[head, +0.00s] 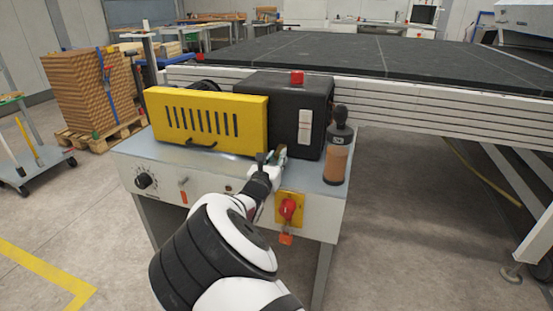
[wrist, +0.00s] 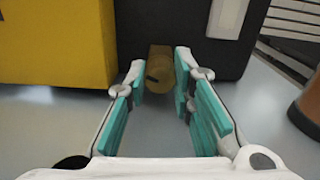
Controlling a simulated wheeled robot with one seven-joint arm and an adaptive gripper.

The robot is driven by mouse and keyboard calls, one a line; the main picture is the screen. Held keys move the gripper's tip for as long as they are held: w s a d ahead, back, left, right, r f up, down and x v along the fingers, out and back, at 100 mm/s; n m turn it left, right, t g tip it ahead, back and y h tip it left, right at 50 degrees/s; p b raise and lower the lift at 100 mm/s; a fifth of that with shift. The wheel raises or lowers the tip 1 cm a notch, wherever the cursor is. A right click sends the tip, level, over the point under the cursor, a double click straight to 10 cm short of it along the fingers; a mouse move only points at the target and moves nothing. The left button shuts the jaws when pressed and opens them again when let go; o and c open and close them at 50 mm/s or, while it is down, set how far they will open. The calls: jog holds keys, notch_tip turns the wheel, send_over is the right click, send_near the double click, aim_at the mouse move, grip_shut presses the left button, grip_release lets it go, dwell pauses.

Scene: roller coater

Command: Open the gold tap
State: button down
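The gold tap (wrist: 160,64) shows in the wrist view as a short, dull gold cylinder at the foot of the black box, with a small dark mark on its front. My gripper (wrist: 159,84) has its teal-padded fingers apart, one on either side of the tap. A narrow gap shows on the left of the tap; on the right I cannot tell if the pad touches it. In the head view my gripper (head: 272,158) is low over the bench top, in front of the black box, and mostly hides the tap.
The black box (head: 262,92) with a red button stands beside a yellow slotted cover (head: 180,137). A brown bottle (head: 337,162) stands to the right on the bench (head: 140,158). A red rotary switch (head: 289,208) is on the bench front, close to my arm.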

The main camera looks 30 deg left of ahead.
jog(key=shift+r+n+p, duration=0.15)
jog(key=shift+n+p, duration=0.95)
jog(key=shift+p, duration=0.05)
jog(key=shift+a+n+p, duration=0.1)
jog(key=shift+n+p, duration=0.5)
jog(key=shift+n, duration=0.6)
jog(key=c, duration=1.4)
grip_release()
jog(key=shift+o, duration=0.2)
jog(key=v, duration=1.2)
jog(key=shift+s, duration=0.1)
